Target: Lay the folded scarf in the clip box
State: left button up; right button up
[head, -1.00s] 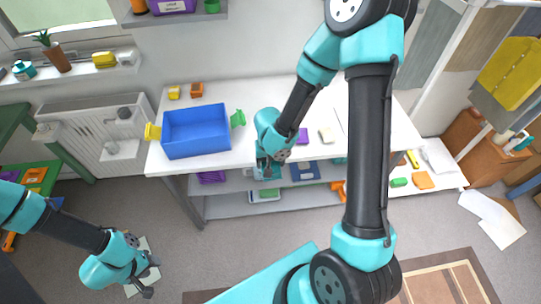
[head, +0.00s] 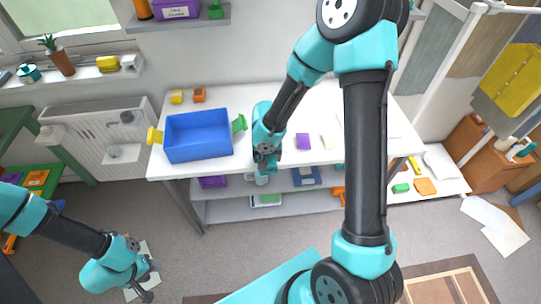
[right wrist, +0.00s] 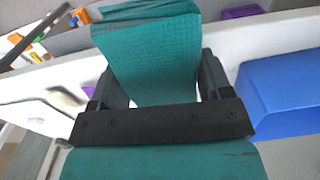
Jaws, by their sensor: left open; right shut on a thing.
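The folded scarf is a teal, textured cloth (right wrist: 152,62) held between the fingers of my right gripper (right wrist: 160,85), filling the gap in the right wrist view. In the head view my right gripper (head: 266,157) is at the front edge of the white table, right of the clip box, and mostly hides the scarf. The clip box is a blue open box (head: 198,153) with a yellow clip on its left end and a green one on its right. Its side also shows in the right wrist view (right wrist: 282,95). My left gripper (head: 147,282) is open and empty, low at the lower left.
The white table (head: 290,100) has clear room behind my right gripper. A purple block (head: 303,142) and a pale block (head: 329,142) lie to its right. Yellow and orange items stand behind the box. A lower shelf (head: 225,211) holds several things. Papers lie on the floor.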

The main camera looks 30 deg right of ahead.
jog(key=w+a+r, duration=0.6)
jog(key=w, duration=0.3)
jog(key=shift+a+r+m, duration=0.15)
jog(key=shift+r+m, duration=0.2)
jog(key=shift+m, duration=0.05)
jog(key=shift+w+a, duration=0.1)
jog(key=shift+w, duration=0.05)
